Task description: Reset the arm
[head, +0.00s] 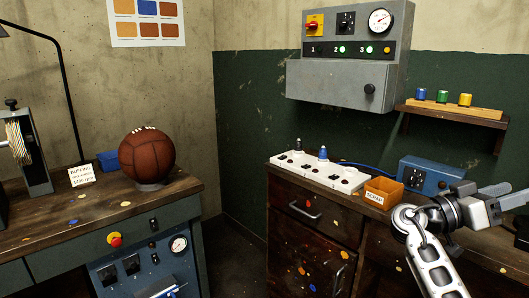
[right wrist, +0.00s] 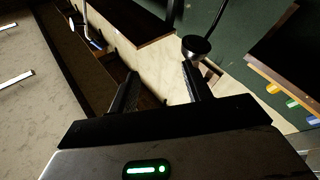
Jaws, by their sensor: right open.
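My right arm comes in at the lower right of the head view, over the right-hand bench. Its gripper (head: 506,196) points toward the right edge, and its jaws are partly cut off or hard to make out there. In the right wrist view the two dark fingers of the right gripper (right wrist: 160,72) stand apart with nothing between them. My left gripper cannot be made out in the head view. A brown leather ball (head: 147,156) rests on a small stand on the left bench, apart from my right gripper.
The right bench (head: 332,210) carries white switch trays (head: 318,170), an orange bin (head: 383,193) and a blue box (head: 424,176). A grey control box (head: 345,84) and a shelf (head: 452,115) with coloured pots hang above. A floor gap separates the benches.

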